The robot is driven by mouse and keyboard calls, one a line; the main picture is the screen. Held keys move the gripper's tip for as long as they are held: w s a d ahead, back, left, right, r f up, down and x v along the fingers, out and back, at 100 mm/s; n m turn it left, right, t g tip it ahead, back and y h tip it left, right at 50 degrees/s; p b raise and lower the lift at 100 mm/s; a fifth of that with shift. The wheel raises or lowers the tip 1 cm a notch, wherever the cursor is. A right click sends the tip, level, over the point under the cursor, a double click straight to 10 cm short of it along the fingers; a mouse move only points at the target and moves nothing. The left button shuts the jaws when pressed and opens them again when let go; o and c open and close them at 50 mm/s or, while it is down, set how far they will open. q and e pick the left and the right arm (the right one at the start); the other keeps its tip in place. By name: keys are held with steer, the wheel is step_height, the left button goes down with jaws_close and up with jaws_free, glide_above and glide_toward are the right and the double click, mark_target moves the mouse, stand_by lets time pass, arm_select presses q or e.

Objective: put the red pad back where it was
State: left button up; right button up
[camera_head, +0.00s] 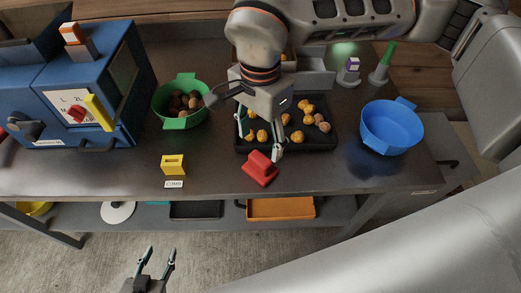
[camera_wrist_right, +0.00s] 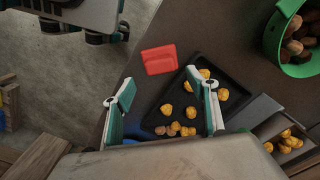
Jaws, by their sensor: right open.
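The red pad (camera_head: 261,168) lies on the dark tabletop near the front edge, just in front of the black tray (camera_head: 325,147). In the right wrist view the red pad (camera_wrist_right: 159,60) lies beyond the fingertips, beside the tray's corner. My right gripper (camera_head: 261,134) is open and empty, above the tray and behind the pad; its tips also show in the wrist view (camera_wrist_right: 160,94). My left gripper (camera_head: 160,251) is open and empty, low in front of the table. Whether the right fingers touch anything is unclear.
A green bowl (camera_head: 181,124) with brown nuts stands left, a blue pot (camera_head: 391,128) right. A yellow block (camera_head: 173,165) stands behind a small label (camera_head: 174,184). A blue machine (camera_head: 75,100) fills the left end. The front right tabletop is clear.

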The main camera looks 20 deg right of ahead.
mark_target(260, 158)
steer(key=shift+r, duration=2.35)
